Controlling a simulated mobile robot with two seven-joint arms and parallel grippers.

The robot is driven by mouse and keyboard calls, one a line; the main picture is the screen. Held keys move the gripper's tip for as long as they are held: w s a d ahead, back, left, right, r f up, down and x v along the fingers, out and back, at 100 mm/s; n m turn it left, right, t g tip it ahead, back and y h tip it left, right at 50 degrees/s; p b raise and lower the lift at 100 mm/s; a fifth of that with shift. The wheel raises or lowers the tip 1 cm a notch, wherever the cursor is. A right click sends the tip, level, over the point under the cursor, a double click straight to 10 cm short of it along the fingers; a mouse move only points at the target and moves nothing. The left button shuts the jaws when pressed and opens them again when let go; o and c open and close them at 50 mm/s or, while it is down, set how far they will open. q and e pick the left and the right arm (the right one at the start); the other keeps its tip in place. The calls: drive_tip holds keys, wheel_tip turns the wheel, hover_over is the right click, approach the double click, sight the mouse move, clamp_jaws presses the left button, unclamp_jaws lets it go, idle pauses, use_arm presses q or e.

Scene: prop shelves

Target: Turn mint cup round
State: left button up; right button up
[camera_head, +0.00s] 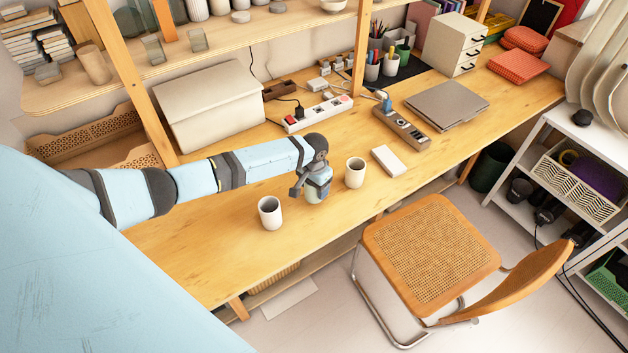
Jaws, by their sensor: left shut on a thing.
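My left arm reaches in from the left over the wooden desk, and my left gripper (315,182) points down at the desk's front part. It is shut on the mint cup (316,194), a small pale grey-green cup that stands between two cream cups. The gripper and wrist hide much of the cup's upper part, so I cannot tell whether its base touches the desk or which way a handle faces. My right gripper is out of view.
One cream cup (270,213) stands close on the left, another (355,172) close on the right. A white box (388,161) lies further right. A power strip (318,114) lies behind. A cane chair (430,250) stands in front. Bare desk (215,245) extends to the front left.

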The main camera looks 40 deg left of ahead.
use_arm(q)
drive_tip(key=m+b, duration=0.3)
drive_tip(key=b, duration=0.1)
drive_tip(key=shift+w+f+m, duration=0.1)
drive_tip(key=shift+f+m, duration=0.05)
drive_tip(key=shift+m, duration=0.25)
drive_tip(key=m+b, duration=0.4)
drive_tip(key=b, duration=0.2)
drive_tip(key=m+b, duration=0.3)
drive_tip(key=b, duration=0.2)
drive_tip(key=shift+a+f, duration=0.1)
drive_tip(key=m+p, duration=0.2)
drive_tip(key=r+m+p, duration=0.1)
drive_tip(key=m+p, duration=0.1)
drive_tip(key=shift+r, duration=0.1)
drive_tip(key=shift+m+p, duration=0.5)
drive_tip(key=shift+m, duration=0.3)
drive_tip(key=m+p, duration=0.1)
drive_tip(key=m, duration=0.1)
drive_tip(key=shift+m, duration=0.4)
drive_tip(key=m+p, duration=0.1)
drive_tip(key=m, duration=0.3)
drive_tip(key=shift+f, duration=0.2)
drive_tip(key=shift+f+m, duration=0.35)
drive_tip(key=shift+m, duration=0.25)
drive_tip(key=shift+f, duration=0.6)
drive_tip(key=shift+f, duration=0.2)
drive_tip(key=o, duration=1.1)
